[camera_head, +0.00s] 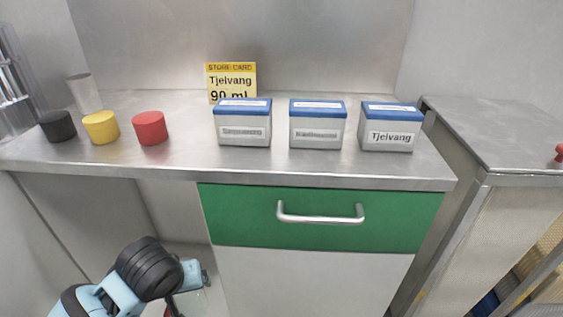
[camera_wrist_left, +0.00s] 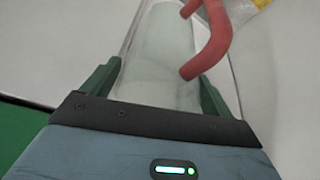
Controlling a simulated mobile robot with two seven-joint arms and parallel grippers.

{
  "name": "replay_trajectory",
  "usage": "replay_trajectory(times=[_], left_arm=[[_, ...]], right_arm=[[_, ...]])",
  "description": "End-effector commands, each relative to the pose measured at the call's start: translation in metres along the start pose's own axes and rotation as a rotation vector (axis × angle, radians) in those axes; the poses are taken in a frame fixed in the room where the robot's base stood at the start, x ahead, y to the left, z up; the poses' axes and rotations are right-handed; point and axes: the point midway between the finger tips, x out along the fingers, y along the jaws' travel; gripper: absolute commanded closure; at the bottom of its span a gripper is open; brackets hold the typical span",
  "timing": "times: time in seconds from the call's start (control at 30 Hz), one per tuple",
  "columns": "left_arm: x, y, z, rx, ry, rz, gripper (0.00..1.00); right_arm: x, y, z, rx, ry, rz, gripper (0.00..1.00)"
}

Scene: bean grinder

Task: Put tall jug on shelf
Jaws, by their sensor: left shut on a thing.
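The tall jug (camera_wrist_left: 160,60) is a pale, translucent cylinder with a red handle (camera_wrist_left: 208,45). It fills the space between the green fingers of my left gripper (camera_wrist_left: 157,88) in the left wrist view, and the gripper is shut on it. In the head view my left gripper (camera_head: 190,285) is low, in front of the open bay under the counter. A small glassy part of the jug (camera_head: 194,303) shows below it; the rest is hidden or out of frame. A pale flat surface, perhaps the shelf (camera_head: 190,250), shows inside the bay. My right gripper is not in view.
The steel counter (camera_head: 180,170) holds black, yellow (camera_head: 101,127) and red cups, three blue-lidded boxes (camera_head: 318,123) and a yellow card (camera_head: 231,80). A green drawer (camera_head: 320,235) is shut right of the bay. A yellow-and-clear item (camera_wrist_left: 245,10) shows behind the jug's handle.

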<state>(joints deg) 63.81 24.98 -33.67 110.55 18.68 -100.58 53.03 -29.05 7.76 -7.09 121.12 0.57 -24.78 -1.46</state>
Motion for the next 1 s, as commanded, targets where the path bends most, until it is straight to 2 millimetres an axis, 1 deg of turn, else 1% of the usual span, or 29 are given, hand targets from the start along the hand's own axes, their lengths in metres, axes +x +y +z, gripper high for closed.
replay_trajectory(times=[0.03, 0.1, 0.2, 0.3, 0.4, 0.47, 0.5, 0.6, 0.73, 0.83, 1.0], left_arm=[[-0.025, 0.001, -0.004, 0.034, 0.010, 0.013, 0.38], [-0.052, 0.000, -0.002, 0.078, 0.007, 0.030, 0.38], [-0.086, -0.004, 0.004, 0.136, 0.002, 0.052, 0.38], [-0.113, -0.010, 0.013, 0.187, -0.001, 0.074, 0.38], [-0.137, -0.019, 0.021, 0.232, -0.002, 0.092, 0.38], [-0.149, -0.026, 0.027, 0.258, -0.004, 0.102, 0.38], [-0.157, -0.028, 0.030, 0.270, -0.007, 0.108, 0.38], [-0.172, -0.027, 0.029, 0.264, -0.008, 0.110, 0.38], [-0.188, -0.028, 0.030, 0.264, -0.008, 0.111, 0.38], [-0.201, -0.029, 0.030, 0.265, -0.007, 0.112, 0.38], [-0.224, -0.031, 0.033, 0.265, -0.007, 0.112, 0.38]], right_arm=[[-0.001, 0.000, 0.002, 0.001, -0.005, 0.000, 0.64], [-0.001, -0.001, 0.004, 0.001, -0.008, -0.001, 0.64], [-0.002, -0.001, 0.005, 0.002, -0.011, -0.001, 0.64], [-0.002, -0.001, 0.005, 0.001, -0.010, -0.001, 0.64], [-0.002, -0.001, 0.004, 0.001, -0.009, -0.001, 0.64], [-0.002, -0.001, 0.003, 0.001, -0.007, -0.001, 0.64], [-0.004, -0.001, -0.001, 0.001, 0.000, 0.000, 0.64], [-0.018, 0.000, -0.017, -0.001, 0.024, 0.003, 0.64], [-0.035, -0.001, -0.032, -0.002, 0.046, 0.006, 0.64], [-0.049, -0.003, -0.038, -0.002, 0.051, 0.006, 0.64], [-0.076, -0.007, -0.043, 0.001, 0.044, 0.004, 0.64]])
